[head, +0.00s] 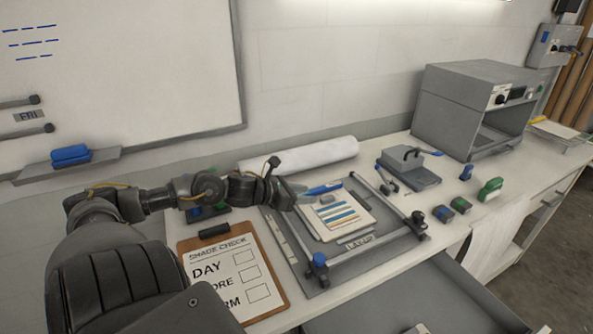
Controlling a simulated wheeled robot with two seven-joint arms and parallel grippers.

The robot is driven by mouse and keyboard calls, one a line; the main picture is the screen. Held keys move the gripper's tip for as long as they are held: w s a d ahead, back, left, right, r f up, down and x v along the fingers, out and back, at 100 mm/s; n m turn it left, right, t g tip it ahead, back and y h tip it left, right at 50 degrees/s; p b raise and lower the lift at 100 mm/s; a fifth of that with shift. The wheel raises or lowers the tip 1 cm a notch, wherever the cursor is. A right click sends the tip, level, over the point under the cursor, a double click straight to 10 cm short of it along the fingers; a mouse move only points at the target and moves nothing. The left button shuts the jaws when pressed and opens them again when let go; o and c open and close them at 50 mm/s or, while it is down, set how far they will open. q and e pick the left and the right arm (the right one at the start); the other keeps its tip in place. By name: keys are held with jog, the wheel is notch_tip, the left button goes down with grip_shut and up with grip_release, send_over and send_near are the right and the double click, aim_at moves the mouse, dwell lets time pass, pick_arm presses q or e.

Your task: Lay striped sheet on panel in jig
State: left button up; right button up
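A small white sheet with orange and blue stripes (336,216) lies on a pale panel (314,225) inside the jig. The jig (375,257) is a flat grey frame with rails, a blue knob at its near left corner and dark knobs at its right. My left gripper (299,192) comes in from the left, over the jig's far left side and beside the panel's upper left corner. Its fingers are small and partly hidden, so I cannot tell whether they are open or shut. My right gripper is not in view.
A clipboard (228,280) lies left of the jig. A white roll (299,156) lies behind it. A blue-handled tool (323,188) is near the gripper. A grey device (409,170) and press (465,108) stand at right. An open drawer (415,300) juts out in front.

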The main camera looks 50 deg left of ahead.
pick_arm(q)
jog(key=shift+v, duration=1.15)
